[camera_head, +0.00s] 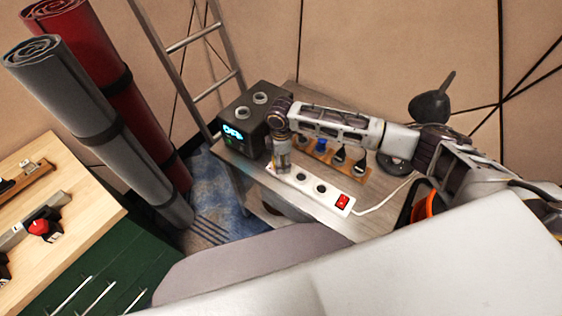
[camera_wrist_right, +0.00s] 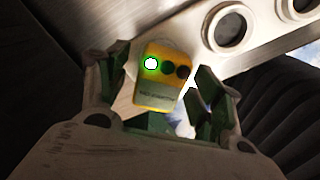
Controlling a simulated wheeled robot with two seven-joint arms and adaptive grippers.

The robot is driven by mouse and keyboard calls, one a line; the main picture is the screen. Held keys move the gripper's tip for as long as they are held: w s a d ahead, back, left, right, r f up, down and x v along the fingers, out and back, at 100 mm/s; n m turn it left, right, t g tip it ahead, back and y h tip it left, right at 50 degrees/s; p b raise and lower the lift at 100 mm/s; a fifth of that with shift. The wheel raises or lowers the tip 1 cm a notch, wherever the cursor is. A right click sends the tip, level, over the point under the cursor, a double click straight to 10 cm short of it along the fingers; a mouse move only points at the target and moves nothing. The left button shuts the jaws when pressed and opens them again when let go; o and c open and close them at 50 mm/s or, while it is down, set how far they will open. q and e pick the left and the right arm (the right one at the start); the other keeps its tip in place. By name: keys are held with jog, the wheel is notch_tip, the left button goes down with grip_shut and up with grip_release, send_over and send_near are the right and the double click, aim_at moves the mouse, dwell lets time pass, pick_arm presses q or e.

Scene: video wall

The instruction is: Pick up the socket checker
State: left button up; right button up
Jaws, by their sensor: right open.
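The socket checker (camera_wrist_right: 160,82) is a small yellow and grey block with one bright green-white light and two dark ones in the right wrist view. It sits at the end of the white power strip (camera_head: 318,190) on the small table. My right gripper (camera_wrist_right: 158,98) is open, with one finger on each side of the checker and gaps visible between them. In the head view my right gripper (camera_head: 281,163) points down over the strip's left end and mostly hides the checker. My left gripper is not in view.
A black box with a lit display (camera_head: 235,132) stands just left of my right gripper. A wooden holder with several plugs (camera_head: 340,160) lies behind the strip. A red switch (camera_head: 342,201) is at the strip's right end. A ladder (camera_head: 190,45) and rolled mats (camera_head: 95,120) stand left.

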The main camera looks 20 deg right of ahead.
jog(key=c, duration=1.2)
jog(key=shift+r, duration=0.1)
jog(key=shift+r, duration=4.95)
jog(key=shift+f, duration=0.1)
